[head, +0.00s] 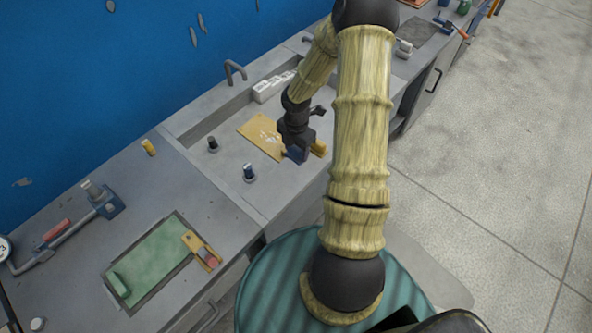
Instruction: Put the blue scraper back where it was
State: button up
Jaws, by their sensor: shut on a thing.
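My gripper (295,147) is in the middle of the head view, pointing down over the grey bench beside the right edge of a tan board (258,130). It is shut on the blue scraper (297,155), whose blue part shows at the fingertips. The dark gripper hides the rest of the scraper. I cannot tell whether the scraper touches the bench. A yellow piece (319,148) shows just right of the gripper; its shape is partly hidden.
A framed green panel (150,262) with a tan and red tool (203,250) lies at the lower left.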

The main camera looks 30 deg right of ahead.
notch_tip(320, 180, down, 6)
jog(key=shift+r, duration=0.2)
jog(key=shift+f+p, duration=0.45)
jog(key=shift+f, duration=1.45)
jog(key=shift+f, duration=0.1)
jog(key=o, duration=1)
notch_tip(320, 180, up, 12)
jog(key=shift+f+b, duration=0.25)
jog(key=shift+b, duration=0.05)
jog(key=shift+r, duration=0.4)
